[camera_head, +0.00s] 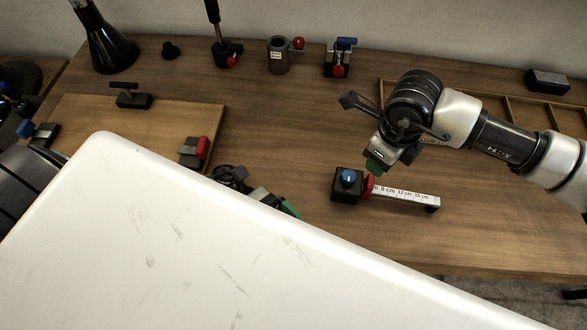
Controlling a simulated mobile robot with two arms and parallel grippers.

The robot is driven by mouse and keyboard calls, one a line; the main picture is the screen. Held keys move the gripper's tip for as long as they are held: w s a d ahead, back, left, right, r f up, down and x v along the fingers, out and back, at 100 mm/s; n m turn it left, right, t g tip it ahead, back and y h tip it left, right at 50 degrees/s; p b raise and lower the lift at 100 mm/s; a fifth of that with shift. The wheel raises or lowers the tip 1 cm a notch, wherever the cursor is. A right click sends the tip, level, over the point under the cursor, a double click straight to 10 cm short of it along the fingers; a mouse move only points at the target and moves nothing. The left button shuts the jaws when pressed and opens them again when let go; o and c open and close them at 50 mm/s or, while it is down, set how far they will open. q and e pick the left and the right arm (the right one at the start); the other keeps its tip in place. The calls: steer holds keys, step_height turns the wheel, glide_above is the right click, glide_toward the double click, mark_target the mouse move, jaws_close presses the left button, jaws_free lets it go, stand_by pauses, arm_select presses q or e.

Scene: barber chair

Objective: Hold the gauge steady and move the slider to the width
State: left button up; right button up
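The gauge is a black block (345,195) with a blue knob (348,177) on top and a white scale bar (408,194) running right to a small dark end piece. A red slider (369,186) sits on the bar close to the block, near the low end of the printed centimetre marks. My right gripper (375,165) has a green tip just above and behind the slider; whether it touches cannot be told. My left gripper (289,208) is left of the block, apart from it, with a green tip showing. Its fingers are partly hidden, and neither gripper's opening is clear.
A wooden board (135,120) with small clamps lies at left. A black cone-shaped object (108,45), a grey cup-like holder (279,57) and a block with blue and red parts (339,60) stand along the back. A wooden divided tray (490,102) is behind my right arm. Bare tabletop surrounds the gauge.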

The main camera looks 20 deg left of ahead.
mark_target(340, 179)
arm_select(q)
steer(key=w+n+t, duration=0.1)
steer(key=w+t, duration=0.2)
steer(key=w, duration=0.1)
steer(key=w+a+f+n+t, duration=0.1)
steer(key=w+t, duration=0.2)
steer(key=w, duration=0.2)
steer(key=w+a+f+t+y, duration=0.1)
steer(key=w+t, duration=0.2)
steer(key=w, duration=0.2)
steer(key=shift+w+n+t, duration=0.15)
steer(key=shift+n+t, duration=0.25)
steer(key=shift+w, duration=0.25)
steer(key=x, duration=1)
steer(key=shift+d, duration=0.2)
arm_select(e)
steer(key=shift+w, duration=0.1)
arm_select(q)
steer(key=shift+c, duration=0.5)
steer(key=c, duration=1.2)
arm_select(e)
steer(key=shift+o, duration=0.3)
